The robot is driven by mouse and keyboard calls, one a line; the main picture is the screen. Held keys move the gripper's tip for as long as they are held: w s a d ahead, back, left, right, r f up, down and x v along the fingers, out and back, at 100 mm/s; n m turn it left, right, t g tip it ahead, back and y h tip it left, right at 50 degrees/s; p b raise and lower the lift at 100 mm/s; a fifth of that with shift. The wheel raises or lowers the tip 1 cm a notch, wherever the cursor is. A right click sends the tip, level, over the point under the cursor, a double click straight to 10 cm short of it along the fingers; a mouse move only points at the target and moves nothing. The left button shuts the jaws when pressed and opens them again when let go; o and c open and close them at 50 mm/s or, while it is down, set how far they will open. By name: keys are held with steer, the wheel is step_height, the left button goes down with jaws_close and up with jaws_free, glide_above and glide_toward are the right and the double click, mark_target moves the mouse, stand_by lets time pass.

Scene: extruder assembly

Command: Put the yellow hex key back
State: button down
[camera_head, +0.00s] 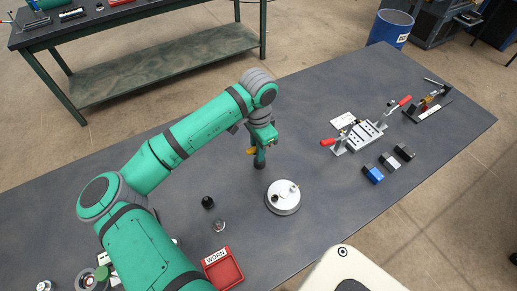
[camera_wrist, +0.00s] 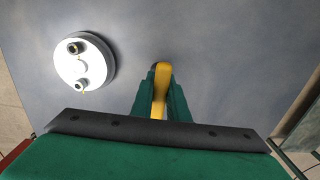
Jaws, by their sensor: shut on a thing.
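My gripper (camera_head: 259,160) is above the dark table, a little left of and behind the round white disc. It is shut on the yellow hex key (camera_head: 251,151). In the wrist view, the yellow hex key (camera_wrist: 161,85) sits between the green fingers of my gripper (camera_wrist: 160,92), with its bent end showing at the tips. The rest of the key is hidden by the gripper. A tool stand (camera_head: 421,106) with several small tools is at the far right of the table; its empty places are too small to make out.
The round white disc (camera_head: 283,207) with small fittings stands near my gripper. A clamp fixture (camera_head: 365,134) with red handles and several small blocks (camera_head: 373,175) lie to the right. A red tray (camera_head: 238,274) marked WORN and a black knob (camera_head: 207,202) are at front left.

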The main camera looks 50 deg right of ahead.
steer(key=shift+f, duration=0.35)
steer(key=c, duration=1.6)
jaws_free()
steer(key=shift+c, duration=0.2)
step_height(320, 180, up, 11)
steer(key=shift+f, duration=0.1)
